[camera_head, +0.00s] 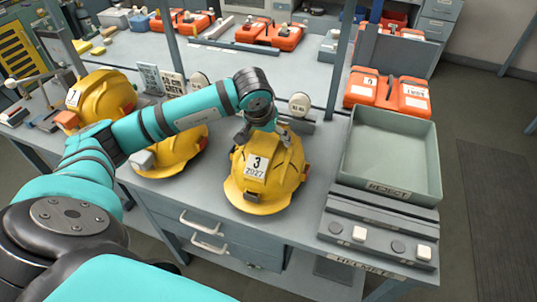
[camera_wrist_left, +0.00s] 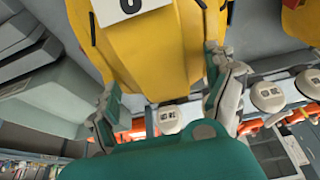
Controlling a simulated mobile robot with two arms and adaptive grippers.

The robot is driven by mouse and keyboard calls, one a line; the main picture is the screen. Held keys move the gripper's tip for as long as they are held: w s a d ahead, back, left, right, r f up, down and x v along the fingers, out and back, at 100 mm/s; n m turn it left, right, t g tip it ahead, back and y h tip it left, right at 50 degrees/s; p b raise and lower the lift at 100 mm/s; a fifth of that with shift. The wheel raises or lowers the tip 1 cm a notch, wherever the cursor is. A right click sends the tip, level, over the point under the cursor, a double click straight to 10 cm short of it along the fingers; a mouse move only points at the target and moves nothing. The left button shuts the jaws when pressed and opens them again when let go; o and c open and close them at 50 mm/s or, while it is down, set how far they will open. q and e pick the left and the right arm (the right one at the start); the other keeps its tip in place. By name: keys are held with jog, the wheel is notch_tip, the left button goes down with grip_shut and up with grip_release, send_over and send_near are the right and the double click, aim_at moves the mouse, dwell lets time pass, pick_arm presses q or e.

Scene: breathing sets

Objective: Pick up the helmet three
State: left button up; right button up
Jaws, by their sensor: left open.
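Helmet three (camera_head: 262,185) is a yellow hard hat with a white label reading "3" and "2027". It sits on the grey bench near the front edge, in the middle of the head view. My left gripper (camera_head: 265,137) is over its top and back side. In the left wrist view the open left gripper (camera_wrist_left: 162,82) has one finger on each side of the yellow shell (camera_wrist_left: 150,50). I cannot tell whether the fingers touch it. The wrist hides part of the helmet's top. My right gripper is not in view.
A yellow helmet labelled 7 (camera_head: 103,92) and another yellow helmet (camera_head: 178,150) stand to the left, partly behind my left arm. A grey-green tray (camera_head: 429,170) by a REJECT label stands to the right, with orange cases (camera_head: 390,91) behind it. Bench posts (camera_head: 340,62) rise behind.

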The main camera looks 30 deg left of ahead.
pick_arm(q)
jog(key=shift+f, duration=0.25)
jog(key=c, duration=1.7)
jog(key=shift+w+r, duration=0.1)
grip_shut()
